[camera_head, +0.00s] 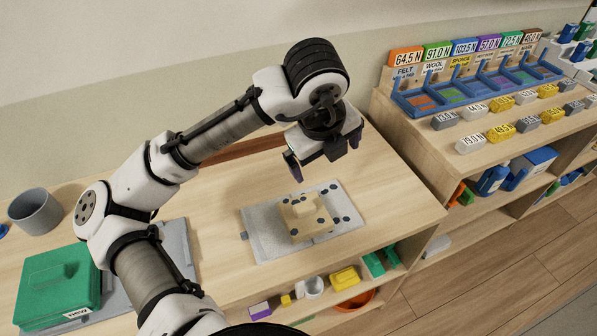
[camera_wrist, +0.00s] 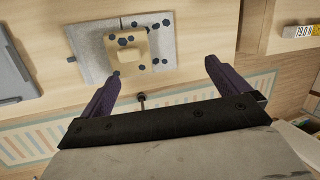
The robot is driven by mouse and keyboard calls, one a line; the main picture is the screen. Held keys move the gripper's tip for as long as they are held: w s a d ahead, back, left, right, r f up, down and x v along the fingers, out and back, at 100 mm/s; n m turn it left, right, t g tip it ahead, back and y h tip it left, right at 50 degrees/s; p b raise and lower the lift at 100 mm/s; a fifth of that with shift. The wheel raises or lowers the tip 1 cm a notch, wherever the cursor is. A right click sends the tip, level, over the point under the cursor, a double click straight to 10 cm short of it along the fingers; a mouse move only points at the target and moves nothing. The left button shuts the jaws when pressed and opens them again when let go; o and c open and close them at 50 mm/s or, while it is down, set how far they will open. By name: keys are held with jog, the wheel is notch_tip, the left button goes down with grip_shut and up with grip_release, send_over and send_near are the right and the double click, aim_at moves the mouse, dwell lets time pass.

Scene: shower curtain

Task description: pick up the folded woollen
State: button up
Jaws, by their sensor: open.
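A beige folded piece (camera_head: 304,218), which may be the folded woollen, lies on a light grey mat (camera_head: 260,228) on the wooden table. Dark spots show on the piece and the mat. My gripper (camera_head: 324,155) is above and behind the mat, open and empty. Its two purple fingers (camera_wrist: 163,75) are spread in the wrist view, apart from the piece.
A green box (camera_head: 58,284) marked "new" and a grey cup (camera_head: 36,211) are at the left. A labelled sample rack (camera_head: 480,85) and several small weight-like blocks stand on the right shelf unit. The table right of the mat is clear.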

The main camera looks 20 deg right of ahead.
notch_tip(320, 180, down, 4)
jog(key=a+m+g+y, duration=0.1)
jog(key=a+y, duration=0.2)
send_over(305, 205)
jog(key=s, duration=0.1)
notch_tip(305, 205, down, 6)
jog(key=shift+r, duration=0.1)
jog(key=shift+w+f, duration=0.15)
jog(key=shift+f, duration=0.9)
jog(key=shift+w+f, duration=0.2)
jog(key=shift+f, duration=0.9)
jog(key=shift+w+f, duration=0.15)
jog(key=shift+f, duration=0.9)
jog(key=c, duration=0.9)
jog(key=shift+r, duration=0.15)
notch_tip(305, 205, up, 20)
jog(key=shift+p, duration=0.35)
